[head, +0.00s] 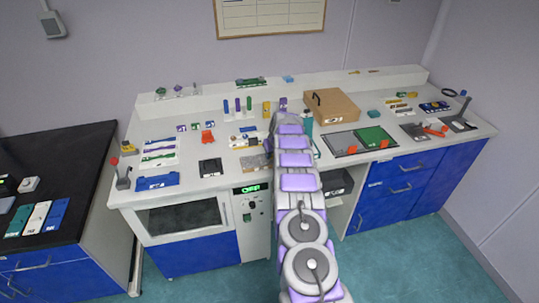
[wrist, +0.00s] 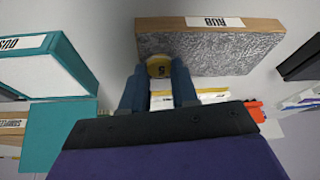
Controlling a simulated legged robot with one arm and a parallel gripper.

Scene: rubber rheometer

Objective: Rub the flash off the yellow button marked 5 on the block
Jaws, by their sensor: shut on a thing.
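A yellow button marked 5 (wrist: 158,68) sits between the tips of my gripper (wrist: 160,85) in the wrist view. The two blue fingers are shut on it. Just beyond it is a wood-edged block with a rough grey face (wrist: 215,52), labelled RUB. The button overlaps the lower edge of this face in the picture; I cannot tell whether they touch. Flash on the button is too small to make out. In the head view the rough grey block (head: 255,162) lies near the bench's front edge, left of my arm. My arm hides the gripper and button there.
A teal-edged box (wrist: 55,62) stands left of the fingers in the wrist view. In the head view, a cardboard box (head: 333,105) and a green mat (head: 375,138) lie right of my arm. A black square (head: 210,167) lies left of the rough block.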

